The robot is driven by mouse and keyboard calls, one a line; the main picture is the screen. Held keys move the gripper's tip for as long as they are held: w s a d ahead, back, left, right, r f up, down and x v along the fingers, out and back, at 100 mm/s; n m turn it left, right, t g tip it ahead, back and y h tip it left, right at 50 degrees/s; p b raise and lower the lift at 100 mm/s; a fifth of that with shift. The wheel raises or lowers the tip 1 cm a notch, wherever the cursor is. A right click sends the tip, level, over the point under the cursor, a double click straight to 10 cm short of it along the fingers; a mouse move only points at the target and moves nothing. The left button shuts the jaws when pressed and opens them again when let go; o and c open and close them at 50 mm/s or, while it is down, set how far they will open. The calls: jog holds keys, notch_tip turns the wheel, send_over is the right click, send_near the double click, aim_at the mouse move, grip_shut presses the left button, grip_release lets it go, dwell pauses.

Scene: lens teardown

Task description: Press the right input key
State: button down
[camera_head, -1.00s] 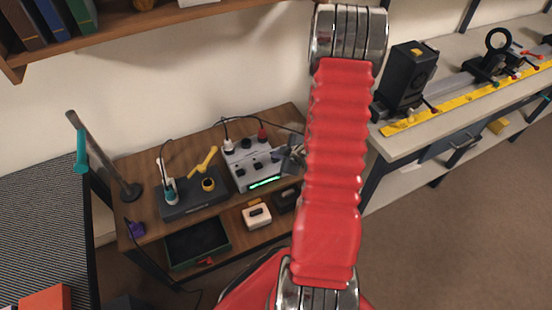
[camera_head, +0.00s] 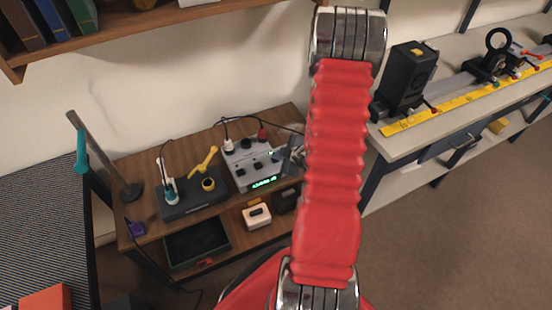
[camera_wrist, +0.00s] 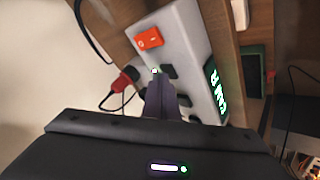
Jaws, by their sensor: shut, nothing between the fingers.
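The grey switch box (camera_head: 243,154) stands on the wooden desk with dark keys on its top and a lit green display (camera_head: 265,183) on its front. In the wrist view the box (camera_wrist: 190,45) shows a dark key (camera_wrist: 169,71) by my fingertips and another dark key (camera_wrist: 184,100) beside the fingers. A small green light (camera_wrist: 155,70) glows by the tips. My gripper (camera_wrist: 157,82) is shut and empty, its tips at the box top. I cannot tell whether they touch a key. In the head view my gripper (camera_head: 280,154) is at the box's right end, partly behind my arm.
An orange rocker switch (camera_wrist: 149,38) and a red plug (camera_wrist: 128,75) with cables are near the fingers. A dark soldering base (camera_head: 195,205) with a yellow holder (camera_head: 204,161) stands left of the box. A bench (camera_head: 405,140) with a yellow ruler is at the right.

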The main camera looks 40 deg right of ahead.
jog(key=shift+r, duration=0.85)
notch_tip(320, 180, up, 5)
dwell(0.7)
dwell(0.8)
